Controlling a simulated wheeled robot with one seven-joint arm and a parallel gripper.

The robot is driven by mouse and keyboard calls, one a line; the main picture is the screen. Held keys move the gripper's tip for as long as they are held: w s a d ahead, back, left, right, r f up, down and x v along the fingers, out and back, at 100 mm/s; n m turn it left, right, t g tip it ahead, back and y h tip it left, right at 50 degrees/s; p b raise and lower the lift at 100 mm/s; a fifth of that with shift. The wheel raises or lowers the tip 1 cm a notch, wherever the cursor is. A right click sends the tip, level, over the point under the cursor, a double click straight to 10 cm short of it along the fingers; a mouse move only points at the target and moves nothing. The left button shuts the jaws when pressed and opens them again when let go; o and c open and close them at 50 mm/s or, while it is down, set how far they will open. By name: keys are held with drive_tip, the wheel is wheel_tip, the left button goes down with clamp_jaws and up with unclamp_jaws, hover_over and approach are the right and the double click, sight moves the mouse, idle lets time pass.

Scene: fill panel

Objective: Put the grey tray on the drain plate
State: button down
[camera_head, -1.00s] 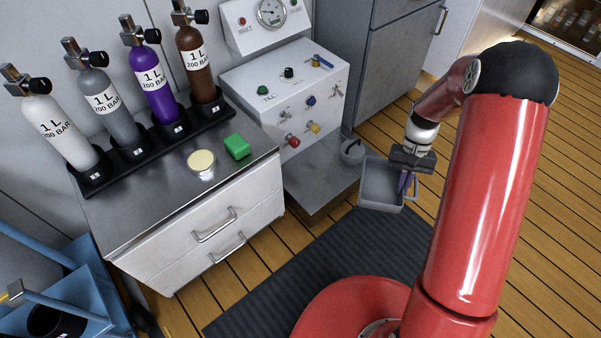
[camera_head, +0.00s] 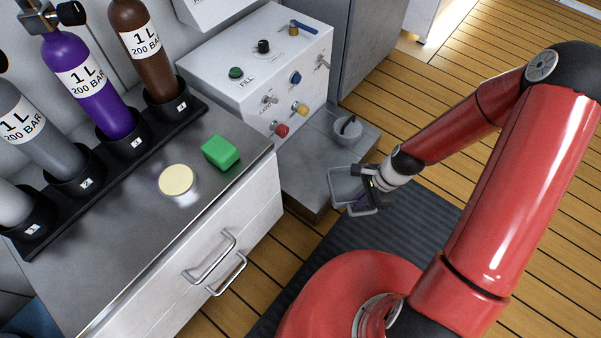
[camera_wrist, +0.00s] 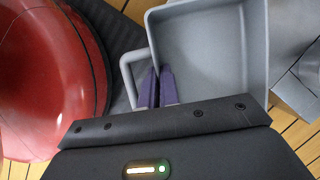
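The grey tray (camera_head: 345,182) is an open rectangular box with a loop handle. My gripper (camera_head: 368,190) holds it in the air at the near right edge of the low grey platform below the fill panel. That platform's flat top looks like the drain plate (camera_head: 303,165). In the wrist view, the two purple fingers of my gripper (camera_wrist: 157,88) are close together on either side of the wall of the tray (camera_wrist: 212,50), at its handle side. The tray looks empty. Its height over the plate is hard to tell.
A small grey bowl-like item (camera_head: 348,130) stands on the platform's far right part. The white fill panel (camera_head: 262,70) rises behind. On the cabinet at left are a green block (camera_head: 220,152), a pale round disc (camera_head: 176,180) and racked cylinders. A dark mat (camera_head: 410,230) lies below.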

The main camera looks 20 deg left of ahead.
drive_tip(key=w+a+f, duration=0.1)
drive_tip(key=w+a, duration=0.1)
drive_tip(key=a, duration=0.4)
drive_tip(key=w+a+b, duration=0.1)
drive_tip(key=w+a, duration=0.2)
drive_tip(key=a, duration=0.3)
drive_tip(key=w+a+f+b, duration=0.1)
drive_tip(key=w+a, duration=0.1)
drive_tip(key=a, duration=0.4)
drive_tip(key=shift+w+a+f, duration=0.1)
drive_tip(key=shift+w+f, duration=0.05)
drive_tip(key=shift+f, duration=0.15)
wheel_tip(320, 180, down, 4)
drive_tip(key=shift+f+b, duration=0.15)
drive_tip(key=shift+b, duration=0.45)
drive_tip(key=shift+w+a+f, duration=0.1)
drive_tip(key=shift+a+f, duration=0.1)
drive_tip(key=shift+f, duration=0.05)
drive_tip(key=shift+r, duration=0.1)
drive_tip(key=c, duration=2.1)
unclamp_jaws()
drive_tip(key=o, duration=0.5)
drive_tip(key=shift+c, duration=0.2)
